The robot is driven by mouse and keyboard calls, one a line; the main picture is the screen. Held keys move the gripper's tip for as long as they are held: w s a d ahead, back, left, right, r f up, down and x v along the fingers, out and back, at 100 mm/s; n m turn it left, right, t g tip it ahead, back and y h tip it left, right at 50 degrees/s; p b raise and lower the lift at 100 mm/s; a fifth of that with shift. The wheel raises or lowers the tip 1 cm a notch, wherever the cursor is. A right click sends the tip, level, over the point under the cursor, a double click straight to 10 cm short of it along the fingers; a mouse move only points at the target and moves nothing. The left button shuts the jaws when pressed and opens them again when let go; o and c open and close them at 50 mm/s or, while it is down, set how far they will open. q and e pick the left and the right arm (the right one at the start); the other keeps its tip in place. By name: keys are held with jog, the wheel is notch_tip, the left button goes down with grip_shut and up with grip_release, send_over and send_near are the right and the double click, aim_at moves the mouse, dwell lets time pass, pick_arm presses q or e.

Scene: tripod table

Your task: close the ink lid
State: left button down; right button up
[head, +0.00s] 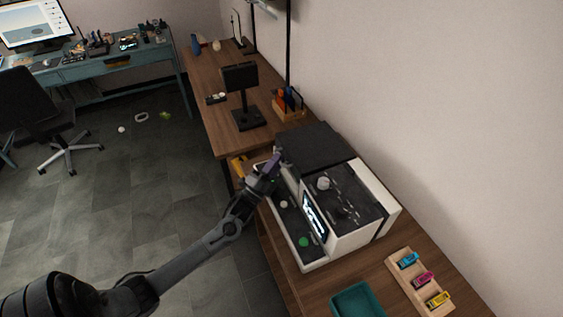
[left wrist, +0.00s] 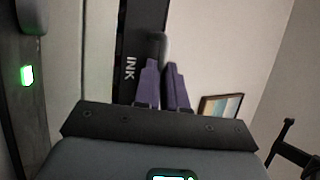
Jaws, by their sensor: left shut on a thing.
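The printer (head: 300,250) is a white and black machine on the wooden table in the head view. In the left wrist view a dark panel marked INK, the ink lid (left wrist: 130,50), stands in front of my fingers. A grey rounded handle (left wrist: 159,42) shows at the fingertips. My left gripper (head: 275,163) has purple fingers at the far left end of the printer; they also show in the left wrist view (left wrist: 164,66). They are shut on the handle, with a narrow gap between them. The lid's exact angle is unclear in the head view. My right gripper is not in view.
A wooden holder with cyan, magenta and yellow cartridges (head: 423,279) and a teal tray (head: 357,301) lie at the near end of the table. A black stand (head: 244,95) and a small pen box (head: 289,103) stand beyond the printer. The wall runs along the right.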

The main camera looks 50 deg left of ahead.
pick_arm(q)
jog(key=shift+w+d+f, duration=0.1)
jog(key=shift+w+d, duration=0.1)
jog(key=shift+d, duration=0.2)
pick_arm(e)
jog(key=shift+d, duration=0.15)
pick_arm(q)
jog(key=c, duration=1.6)
grip_release()
jog(key=shift+o, duration=0.7)
jog(key=shift+w, duration=0.15)
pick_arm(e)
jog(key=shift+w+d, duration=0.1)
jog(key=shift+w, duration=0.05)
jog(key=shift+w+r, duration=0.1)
pick_arm(q)
jog(key=shift+s+d+f, duration=0.15)
jog(key=shift+s+f, duration=0.1)
jog(key=shift+s, duration=0.25)
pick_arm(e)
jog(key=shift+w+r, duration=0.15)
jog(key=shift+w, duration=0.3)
pick_arm(q)
jog(key=v, duration=0.9)
jog(key=shift+s+a+p, duration=0.3)
jog(key=shift+s+p, duration=0.05)
jog(key=shift+s, duration=0.1)
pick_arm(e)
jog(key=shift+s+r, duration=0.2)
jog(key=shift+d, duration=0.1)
